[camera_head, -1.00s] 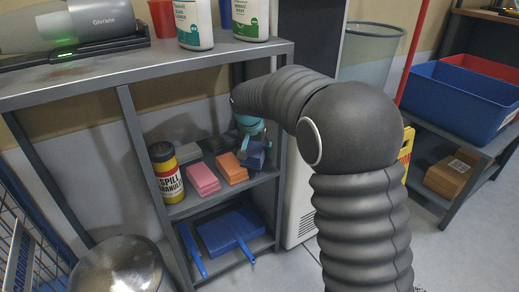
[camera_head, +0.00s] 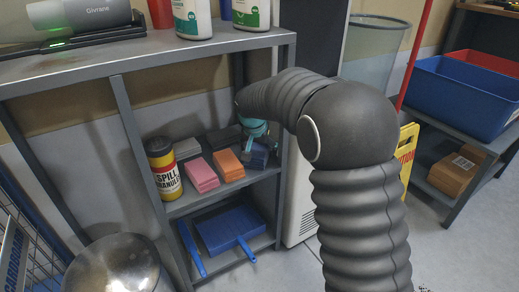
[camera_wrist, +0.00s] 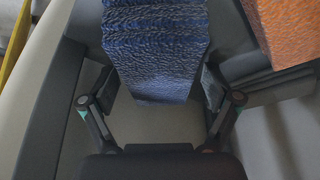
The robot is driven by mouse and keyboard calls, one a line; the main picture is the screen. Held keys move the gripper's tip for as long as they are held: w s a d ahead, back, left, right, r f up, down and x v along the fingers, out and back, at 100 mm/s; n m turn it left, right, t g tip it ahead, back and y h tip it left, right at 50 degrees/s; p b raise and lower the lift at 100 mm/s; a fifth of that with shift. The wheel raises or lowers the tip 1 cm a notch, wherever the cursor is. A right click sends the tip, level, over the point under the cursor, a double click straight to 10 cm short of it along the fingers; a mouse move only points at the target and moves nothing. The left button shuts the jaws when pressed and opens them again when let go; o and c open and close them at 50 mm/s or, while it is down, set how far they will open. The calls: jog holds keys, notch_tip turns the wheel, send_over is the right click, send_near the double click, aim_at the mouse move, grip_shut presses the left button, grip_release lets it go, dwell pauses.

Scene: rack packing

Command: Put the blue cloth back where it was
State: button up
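The blue cloth (camera_head: 257,156) is a folded stack at the right end of the rack's middle shelf, right of the orange cloth (camera_head: 228,165). In the wrist view the blue cloth (camera_wrist: 155,50) extends between the fingertips, with the orange cloth (camera_wrist: 288,30) at upper right. My gripper (camera_wrist: 158,85) is open, with one finger on each side of the blue cloth and small gaps near its close edge. In the head view my gripper (camera_head: 254,134) is at the cloth, partly hidden by my arm. The cloth's underside is hidden.
A pink cloth (camera_head: 202,175), grey cloth (camera_head: 187,148) and yellow spill granules container (camera_head: 164,168) share the shelf. A blue dustpan (camera_head: 222,229) lies below. The rack's right post (camera_head: 281,130) and top (camera_head: 140,62) are close to my arm.

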aim_at(257, 152)
jog(key=shift+p+v, duration=0.65)
jog(key=shift+v, duration=3.2)
jog(key=shift+w, duration=0.1)
